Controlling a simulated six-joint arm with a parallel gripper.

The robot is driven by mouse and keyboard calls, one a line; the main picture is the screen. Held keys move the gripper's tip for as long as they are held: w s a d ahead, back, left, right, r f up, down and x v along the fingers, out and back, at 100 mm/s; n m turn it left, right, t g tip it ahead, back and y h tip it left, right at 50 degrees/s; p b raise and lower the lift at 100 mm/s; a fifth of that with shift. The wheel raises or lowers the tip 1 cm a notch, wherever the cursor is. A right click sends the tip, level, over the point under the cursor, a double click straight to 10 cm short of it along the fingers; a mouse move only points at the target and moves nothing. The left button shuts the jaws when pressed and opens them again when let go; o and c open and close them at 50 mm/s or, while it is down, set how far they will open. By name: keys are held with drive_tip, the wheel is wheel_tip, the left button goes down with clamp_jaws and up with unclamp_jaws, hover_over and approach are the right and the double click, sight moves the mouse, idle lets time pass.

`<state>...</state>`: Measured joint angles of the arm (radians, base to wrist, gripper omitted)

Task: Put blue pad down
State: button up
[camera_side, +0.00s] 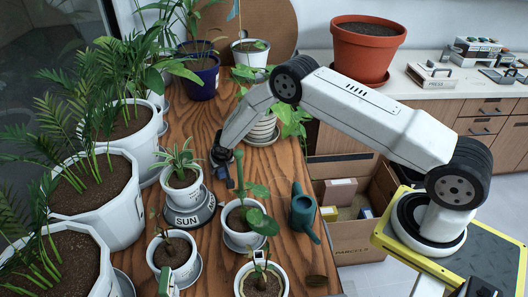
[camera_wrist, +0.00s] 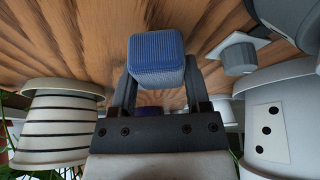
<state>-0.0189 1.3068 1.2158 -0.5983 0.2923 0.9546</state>
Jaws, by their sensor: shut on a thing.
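The blue pad (camera_wrist: 157,50) is a small ribbed block in the wrist view, held between the two fingers of my gripper (camera_wrist: 159,82). In the side view my gripper (camera_side: 222,165) points down over the wooden table (camera_side: 285,175), just right of the spiky plant on the round SUN stand (camera_side: 188,221). The pad is small and hard to make out there. Wood grain shows behind the pad in the wrist view; I cannot tell whether the pad touches the table.
A broad-leaved potted plant (camera_side: 241,228) stands close in front of my gripper, and a teal watering can (camera_side: 303,212) is to its right. Large palm pots (camera_side: 107,205) line the left. In the wrist view a striped pot (camera_wrist: 52,125) and a grey-blue knob-like piece (camera_wrist: 238,54) flank the pad.

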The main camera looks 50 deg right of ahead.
drive_tip(key=shift+f, duration=0.8)
drive_tip(key=o, duration=1.1)
drive_tip(key=shift+f, duration=0.1)
drive_tip(key=v, duration=0.7)
drive_tip(key=shift+r, duration=0.35)
drive_tip(key=shift+s, duration=0.15)
